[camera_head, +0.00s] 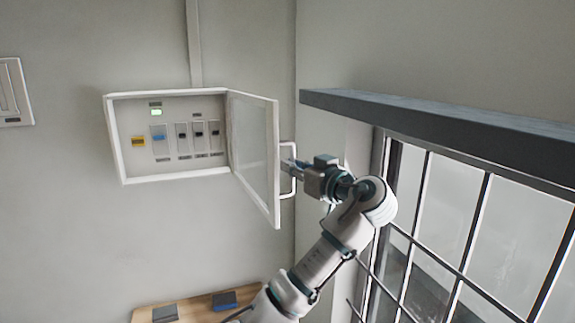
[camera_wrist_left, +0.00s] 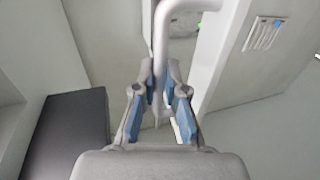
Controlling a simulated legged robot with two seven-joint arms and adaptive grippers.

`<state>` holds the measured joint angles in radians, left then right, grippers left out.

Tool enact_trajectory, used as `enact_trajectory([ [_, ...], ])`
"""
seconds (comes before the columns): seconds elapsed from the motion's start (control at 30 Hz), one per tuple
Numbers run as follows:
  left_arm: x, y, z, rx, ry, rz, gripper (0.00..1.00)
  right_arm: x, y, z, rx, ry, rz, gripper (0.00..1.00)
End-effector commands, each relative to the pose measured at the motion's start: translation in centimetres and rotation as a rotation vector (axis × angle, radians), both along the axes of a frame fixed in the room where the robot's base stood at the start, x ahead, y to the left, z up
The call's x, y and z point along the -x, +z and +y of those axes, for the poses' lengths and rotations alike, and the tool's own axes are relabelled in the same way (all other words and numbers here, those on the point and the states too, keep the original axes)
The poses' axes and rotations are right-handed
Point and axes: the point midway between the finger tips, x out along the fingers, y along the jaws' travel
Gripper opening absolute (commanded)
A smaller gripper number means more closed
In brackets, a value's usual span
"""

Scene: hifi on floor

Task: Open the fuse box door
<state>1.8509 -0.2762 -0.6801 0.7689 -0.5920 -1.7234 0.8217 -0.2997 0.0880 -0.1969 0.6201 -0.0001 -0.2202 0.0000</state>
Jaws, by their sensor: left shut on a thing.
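The white fuse box (camera_head: 114,140) is fixed on the wall, with its door (camera_head: 253,150) swung wide open to the right. Inside are a yellow switch, a blue switch, several dark breakers and a small green light. A white bar handle (camera_head: 288,143) is on the door's outer side near its free edge. My left gripper (camera_head: 288,166) is shut on this handle. In the left wrist view the handle (camera_wrist_left: 160,45) runs down between the blue-padded fingers (camera_wrist_left: 160,85). My right gripper does not show.
A dark ledge (camera_head: 430,118) juts out at the right above a barred window (camera_head: 450,220), close to my left arm. A wooden surface (camera_head: 190,308) with a dark and a blue item is below. A white wall panel (camera_head: 14,92) is at far left.

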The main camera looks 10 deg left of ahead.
Motion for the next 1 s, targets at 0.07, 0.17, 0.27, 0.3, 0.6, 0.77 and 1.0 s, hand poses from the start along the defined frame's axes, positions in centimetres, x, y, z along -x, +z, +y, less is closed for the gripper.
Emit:
enact_trajectory([
  [0.07, -0.4, -0.5, -0.3, 0.003, 0.010, 0.013, 0.00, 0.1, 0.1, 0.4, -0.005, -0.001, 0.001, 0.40],
  [0.17, -0.6, -0.5, -0.5, 0.004, 0.016, 0.013, 0.00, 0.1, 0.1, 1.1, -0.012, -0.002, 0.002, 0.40],
  [0.27, -0.7, -0.6, -0.6, 0.004, 0.020, 0.014, 0.00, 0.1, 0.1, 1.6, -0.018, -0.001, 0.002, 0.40],
  [0.3, -0.7, -0.6, -0.6, 0.004, 0.020, 0.014, 0.00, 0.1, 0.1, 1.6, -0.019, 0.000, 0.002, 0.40],
  [0.6, -0.8, -0.8, -0.6, 0.006, 0.020, 0.017, 0.00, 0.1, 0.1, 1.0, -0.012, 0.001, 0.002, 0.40],
  [0.77, -0.7, -0.6, -0.6, 0.004, 0.020, 0.013, 0.37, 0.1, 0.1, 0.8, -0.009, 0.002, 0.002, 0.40],
  [1.0, -0.4, -0.2, -0.6, 0.002, 0.018, 0.005, 0.37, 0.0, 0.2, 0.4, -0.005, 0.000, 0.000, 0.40],
])
